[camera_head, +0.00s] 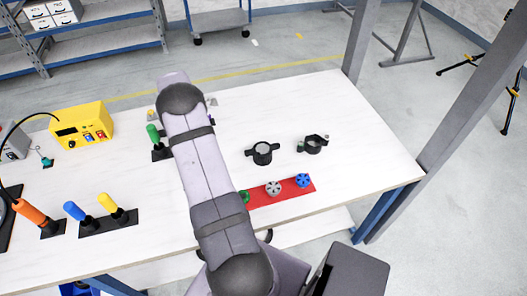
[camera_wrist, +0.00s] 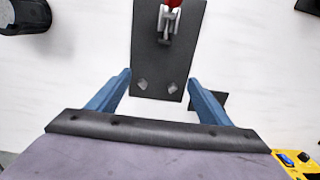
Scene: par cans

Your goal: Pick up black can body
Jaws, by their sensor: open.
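In the head view, a black round body (camera_head: 262,153) with short side lugs sits upright on the white table, right of my arm. It appears to be the black can body. A second black ring-like part (camera_head: 313,145) sits to its right. In the wrist view, my gripper (camera_wrist: 160,78) is open, its two blue fingers spread with nothing held between them. A dark plate (camera_wrist: 150,60) with a metal clamp and red handle lies below and beyond the fingers. A dark rounded object (camera_wrist: 25,17) is cut off at top left; I cannot tell which it is. My arm hides the gripper in the head view.
A red mat (camera_head: 295,187) holds green, grey and blue knobs near the front edge. A yellow box (camera_head: 82,124) and coloured-handle clamps (camera_head: 76,211) stand at left. A metal post (camera_head: 440,125) rises at the right. The table's far right is clear.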

